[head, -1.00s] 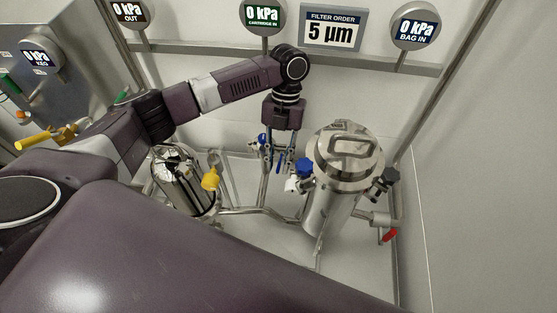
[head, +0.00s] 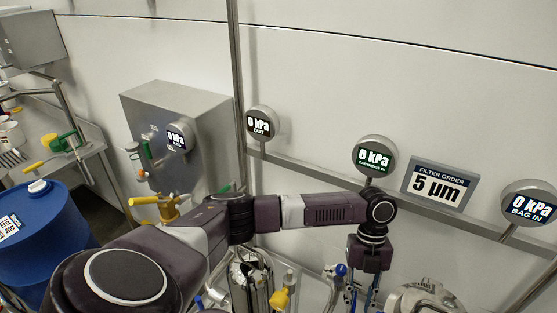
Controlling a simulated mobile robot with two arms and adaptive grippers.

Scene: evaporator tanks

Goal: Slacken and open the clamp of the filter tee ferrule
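In the head view my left arm reaches in from the left. Its wrist points down to my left gripper (head: 363,295), at the bottom edge of the picture, where the fingertips are cut off. I cannot tell whether its fingers are apart or closed, or whether they touch anything. A blue knob (head: 341,270) stands just left of the gripper. I cannot make out the filter tee ferrule or its clamp; that area is below the frame or hidden by my arm. My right gripper is not in view.
A steel vessel lid (head: 425,298) shows at bottom right, and a shiny cylinder (head: 262,284) with a yellow handle (head: 280,299) stands left of the gripper. Gauges and a "5 µm" sign (head: 437,187) line the wall rail. A steel cabinet (head: 178,125) and blue drum (head: 45,225) are left.

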